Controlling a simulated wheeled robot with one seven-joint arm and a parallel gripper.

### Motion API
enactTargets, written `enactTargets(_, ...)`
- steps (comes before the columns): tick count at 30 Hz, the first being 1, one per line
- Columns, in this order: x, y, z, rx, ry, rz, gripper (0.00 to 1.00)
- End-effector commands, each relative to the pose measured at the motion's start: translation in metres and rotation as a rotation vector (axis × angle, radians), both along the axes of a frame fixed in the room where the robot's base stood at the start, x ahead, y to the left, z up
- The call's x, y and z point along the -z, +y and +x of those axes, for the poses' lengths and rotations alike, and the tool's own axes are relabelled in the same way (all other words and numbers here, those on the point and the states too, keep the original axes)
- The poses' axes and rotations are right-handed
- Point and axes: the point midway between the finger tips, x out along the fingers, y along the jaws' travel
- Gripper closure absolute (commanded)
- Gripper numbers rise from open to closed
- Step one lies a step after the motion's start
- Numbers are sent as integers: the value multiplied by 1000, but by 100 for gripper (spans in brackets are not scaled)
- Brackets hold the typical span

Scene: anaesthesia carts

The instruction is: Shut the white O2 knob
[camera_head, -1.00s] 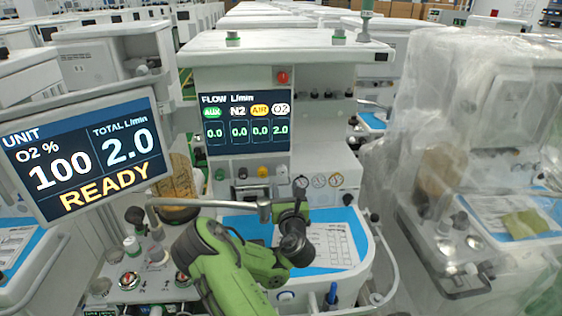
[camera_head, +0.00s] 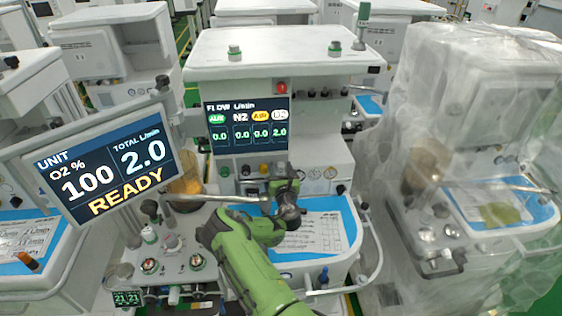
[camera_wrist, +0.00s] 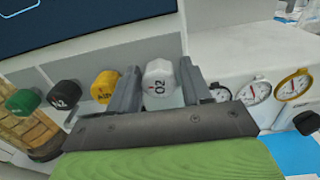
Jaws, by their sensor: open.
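The white O2 knob (camera_wrist: 160,83) sits in the wrist view at the right end of a row of knobs, its "O2" label facing me. My gripper (camera_wrist: 157,68) is open, with one finger on each side of the knob. I cannot tell whether either finger touches it. In the head view my gripper (camera_head: 284,184) is up at the knob row and largely covers the O2 knob. The flow screen (camera_head: 246,124) shows 2.0 under O2 and 0.0 under the others.
The yellow AIR knob (camera_wrist: 105,87) is just left of my left finger. The black N2 knob (camera_wrist: 64,94) and green AUX knob (camera_wrist: 23,102) are farther left. Round gauges (camera_wrist: 255,91) are on the right. A monitor (camera_head: 115,165) reads READY, total 2.0.

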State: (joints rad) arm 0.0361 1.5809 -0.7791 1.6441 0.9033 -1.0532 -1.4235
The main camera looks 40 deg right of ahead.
Motion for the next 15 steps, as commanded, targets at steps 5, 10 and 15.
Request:
enactTargets(5,2,-2,4,-2,2,2,52)
enactTargets(10,2,-2,3,-1,2,1,58)
enactTargets(15,2,-1,3,-2,2,1,84)
